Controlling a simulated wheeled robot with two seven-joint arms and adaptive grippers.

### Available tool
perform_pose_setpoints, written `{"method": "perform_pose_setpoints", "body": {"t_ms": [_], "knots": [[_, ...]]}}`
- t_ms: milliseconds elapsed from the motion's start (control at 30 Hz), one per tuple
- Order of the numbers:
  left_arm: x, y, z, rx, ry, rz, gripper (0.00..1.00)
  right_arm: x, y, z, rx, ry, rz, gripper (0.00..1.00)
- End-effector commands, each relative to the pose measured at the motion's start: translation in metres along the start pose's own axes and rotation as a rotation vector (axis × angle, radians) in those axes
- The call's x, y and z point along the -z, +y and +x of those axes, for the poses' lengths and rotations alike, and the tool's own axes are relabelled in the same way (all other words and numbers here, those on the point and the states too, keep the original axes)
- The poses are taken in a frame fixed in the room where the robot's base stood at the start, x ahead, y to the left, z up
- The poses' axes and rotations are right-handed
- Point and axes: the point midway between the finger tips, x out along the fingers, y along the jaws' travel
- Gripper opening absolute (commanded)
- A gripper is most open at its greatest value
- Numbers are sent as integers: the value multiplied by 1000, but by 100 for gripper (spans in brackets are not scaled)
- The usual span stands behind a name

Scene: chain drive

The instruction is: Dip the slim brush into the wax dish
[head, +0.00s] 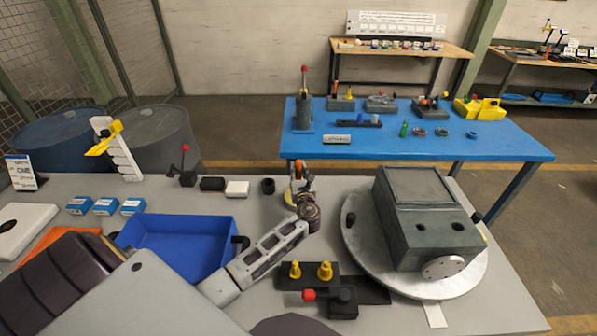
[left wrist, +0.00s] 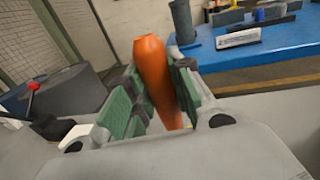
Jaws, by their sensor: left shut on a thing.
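My left gripper (head: 301,186) is over the middle of the grey bench. It is shut on an orange, tapering handle, which I take to be the slim brush (left wrist: 154,68). In the left wrist view the handle stands slightly tilted between the green finger pads. Its bristle end is hidden. In the head view only a little orange (head: 297,167) shows at the fingers. A small pale-yellow round thing (head: 289,198), possibly the wax dish, is partly hidden behind the gripper. I cannot tell whether the brush touches it. My right gripper is not in view.
A blue tray (head: 180,240) lies left of my forearm. A grey housing (head: 425,215) sits on a round plate at the right. A black block with yellow knobs (head: 308,273) is in front. A black cup (head: 267,186) stands near the gripper. A blue table (head: 450,150) is beyond.

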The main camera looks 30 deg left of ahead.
Motion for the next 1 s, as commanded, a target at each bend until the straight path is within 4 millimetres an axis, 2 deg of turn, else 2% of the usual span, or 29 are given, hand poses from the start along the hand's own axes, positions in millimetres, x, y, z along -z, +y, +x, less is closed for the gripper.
{"method": "perform_pose_setpoints", "body": {"t_ms": [1000], "knots": [[7,0,0,0,-1,0,0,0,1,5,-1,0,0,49]]}}
